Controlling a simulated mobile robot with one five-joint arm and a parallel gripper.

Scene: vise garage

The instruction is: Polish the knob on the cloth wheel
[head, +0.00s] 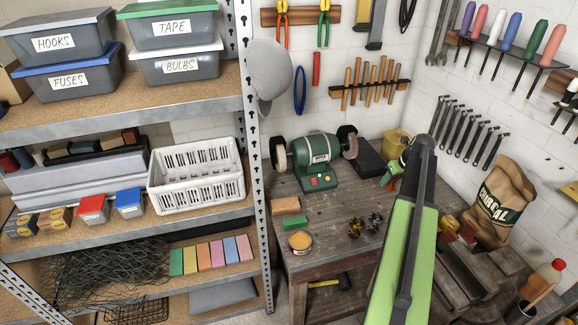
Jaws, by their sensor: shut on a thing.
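The green bench grinder (318,158) stands on the wooden workbench at the centre. Its pale wheel (279,154), which looks like the cloth one, is on the left end. A darker wheel (347,141) is on the right end. My green and black arm rises from the bottom right. What looks like my gripper (391,182) is small beyond the arm's bend, right of the grinder and apart from both wheels. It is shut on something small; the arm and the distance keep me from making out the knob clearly.
On the bench (338,262) lie a tan block (286,206), a green bar (289,222), an open round tin (300,241) and small brass-coloured pieces (374,223). A charcoal bag (497,205) stands at the right. Shelving with a white basket (197,178) borders the bench at left.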

